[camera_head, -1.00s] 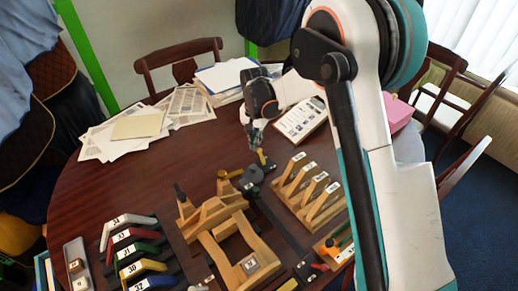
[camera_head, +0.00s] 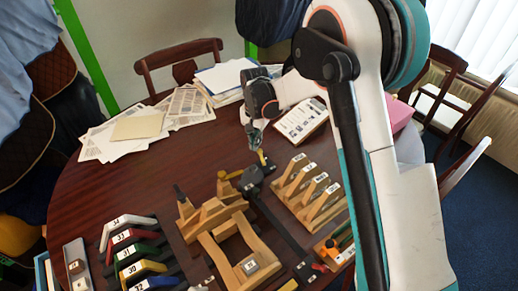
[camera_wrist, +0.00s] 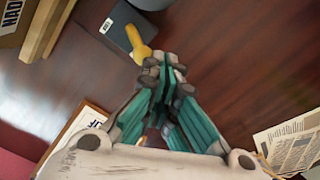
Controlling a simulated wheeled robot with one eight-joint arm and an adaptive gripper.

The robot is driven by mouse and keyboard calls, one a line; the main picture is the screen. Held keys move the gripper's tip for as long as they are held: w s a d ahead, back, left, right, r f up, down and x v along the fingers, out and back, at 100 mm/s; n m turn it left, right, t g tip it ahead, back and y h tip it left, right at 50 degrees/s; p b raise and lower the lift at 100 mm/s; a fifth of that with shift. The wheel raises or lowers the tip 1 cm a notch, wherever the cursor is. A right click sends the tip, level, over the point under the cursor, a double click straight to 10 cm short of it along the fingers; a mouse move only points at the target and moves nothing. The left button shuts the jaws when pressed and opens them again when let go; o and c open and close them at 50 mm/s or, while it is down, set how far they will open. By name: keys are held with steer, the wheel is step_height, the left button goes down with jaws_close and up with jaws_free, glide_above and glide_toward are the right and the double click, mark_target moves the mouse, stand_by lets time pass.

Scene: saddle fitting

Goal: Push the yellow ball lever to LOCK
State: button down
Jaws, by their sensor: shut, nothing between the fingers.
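A yellow lever (camera_head: 262,157) stands up from a dark fixture (camera_head: 253,176) near the table's middle. In the wrist view the lever (camera_wrist: 138,44) shows as a short yellow piece beside a dark block with a small white label (camera_wrist: 108,25), whose text I cannot read. My gripper (camera_head: 255,143) is shut and empty, just behind the lever in the head view. In the wrist view its fingertips (camera_wrist: 163,62) are close to the lever's near end. I cannot tell whether they touch it. No LOCK mark is readable.
A wooden saddle-like frame (camera_head: 207,240) stands in front, left of a dark bar (camera_head: 283,225). A wooden rack with labelled slats (camera_head: 308,193) is to the right. Numbered coloured handles (camera_head: 130,245) lie front left. Papers (camera_head: 140,125) and a clipboard (camera_head: 300,122) lie behind.

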mark_target(261, 151)
steer(key=shift+s+d, duration=0.15)
steer(key=shift+s, duration=0.05)
steer(key=shift+s+d, duration=0.5)
steer(key=shift+s, duration=0.35)
steer(key=shift+d+f, duration=0.15)
steer(key=shift+f, duration=0.05)
steer(key=shift+s+d+r, duration=0.2)
steer(key=shift+s+d, duration=0.1)
steer(key=shift+s, duration=0.2)
steer(key=shift+w+a, duration=0.2)
steer(key=shift+w, duration=0.05)
steer(key=shift+w+a, duration=0.2)
steer(key=shift+w, duration=0.1)
steer(key=shift+r+p, duration=1.75)
steer(key=shift+r, duration=1.75)
